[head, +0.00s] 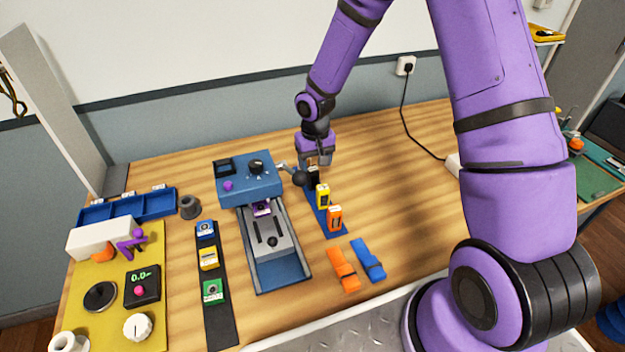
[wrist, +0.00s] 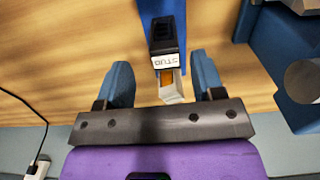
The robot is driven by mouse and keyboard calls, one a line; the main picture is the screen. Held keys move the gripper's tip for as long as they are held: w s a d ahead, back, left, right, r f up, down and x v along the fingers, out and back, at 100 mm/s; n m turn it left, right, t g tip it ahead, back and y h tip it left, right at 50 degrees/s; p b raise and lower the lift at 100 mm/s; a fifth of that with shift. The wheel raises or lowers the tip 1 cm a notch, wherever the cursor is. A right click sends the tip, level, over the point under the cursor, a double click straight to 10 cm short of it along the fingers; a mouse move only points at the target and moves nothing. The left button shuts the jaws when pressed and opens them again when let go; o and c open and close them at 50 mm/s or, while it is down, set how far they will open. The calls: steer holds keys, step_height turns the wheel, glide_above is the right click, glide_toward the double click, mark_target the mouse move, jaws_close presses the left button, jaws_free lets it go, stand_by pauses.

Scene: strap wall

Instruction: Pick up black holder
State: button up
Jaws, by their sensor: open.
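The black holder (head: 313,174) stands at the far end of a blue strip (head: 324,222) on the wooden table, partly hidden by my gripper (head: 315,160) in the head view. In the wrist view the black holder (wrist: 165,42) carries a white label reading "STUD", with an orange part and a pale metal piece at its near end. My gripper (wrist: 163,80) is open, with one blue finger to each side of the holder's near end. Gaps show between the fingers and the holder.
A yellow holder (head: 322,197) and an orange holder (head: 335,219) stand on the same strip. Table to the right is clear.

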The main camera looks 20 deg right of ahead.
mark_target(313, 169)
steer(key=shift+a+f, duration=0.15)
steer(key=shift+f, duration=1.15)
steer(key=shift+a+f, duration=0.15)
steer(key=shift+f, duration=1.15)
steer(key=c, duration=1.1)
steer(key=shift+o, duration=0.2)
steer(key=shift+r, duration=0.1)
